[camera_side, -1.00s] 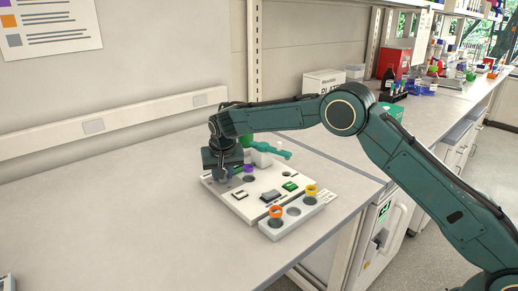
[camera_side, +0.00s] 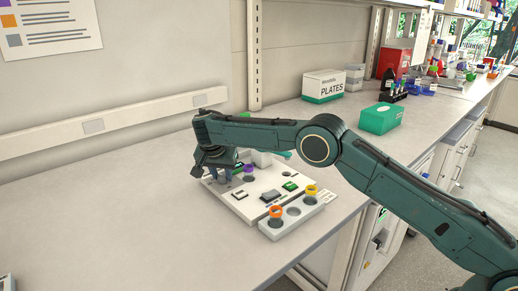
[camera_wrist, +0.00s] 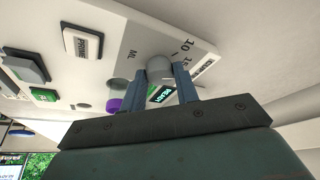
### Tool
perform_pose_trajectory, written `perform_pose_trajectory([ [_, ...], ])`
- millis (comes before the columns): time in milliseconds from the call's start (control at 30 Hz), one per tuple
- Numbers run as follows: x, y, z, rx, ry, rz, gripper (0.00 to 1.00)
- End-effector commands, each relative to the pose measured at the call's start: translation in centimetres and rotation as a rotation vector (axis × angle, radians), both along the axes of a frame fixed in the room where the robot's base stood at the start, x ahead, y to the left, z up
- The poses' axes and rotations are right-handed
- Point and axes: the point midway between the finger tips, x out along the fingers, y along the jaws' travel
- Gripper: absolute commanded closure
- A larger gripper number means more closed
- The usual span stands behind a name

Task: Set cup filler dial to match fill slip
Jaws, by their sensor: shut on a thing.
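The cup filler (camera_side: 225,196) is a pale panel on the bench in the side view. In the wrist view its grey round dial (camera_wrist: 158,66) sits between the two blue fingers of my gripper (camera_wrist: 160,76), which is shut on it. Scale marks "10" and "ML" show beside the dial, but its exact setting cannot be read. A small lit display (camera_wrist: 162,94) reads "READY", partly behind a finger. In the side view my gripper (camera_side: 222,174) is low over the panel's far left part and hides the dial. I cannot make out a fill slip.
The panel has a white PRIME button (camera_wrist: 82,42), a grey button (camera_wrist: 25,68) and a green button (camera_wrist: 43,94). Bench to the left is clear.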

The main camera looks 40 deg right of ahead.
Motion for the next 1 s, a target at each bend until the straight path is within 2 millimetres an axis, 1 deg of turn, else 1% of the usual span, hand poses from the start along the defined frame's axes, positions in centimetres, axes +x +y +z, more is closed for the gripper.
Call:
perform_pose_trajectory([
  [333, 0.01, -0.02, 0.11, 0.0, -0.002, -0.003, 0.93],
  [367, 0.01, -0.01, 0.1, 0.0, -0.002, -0.003, 0.68],
  [400, 0.02, 0.0, 0.1, 0.0, -0.002, -0.003, 0.6],
  [467, 0.02, -0.01, 0.09, 0.0, -0.001, -0.002, 0.48],
  [800, 0.0, 0.02, 0.09, 0.0, 0.0, -0.001, 0.48],
  [1000, -0.18, 0.31, 0.94, 0.0, -0.002, -0.001, 0.48],
])
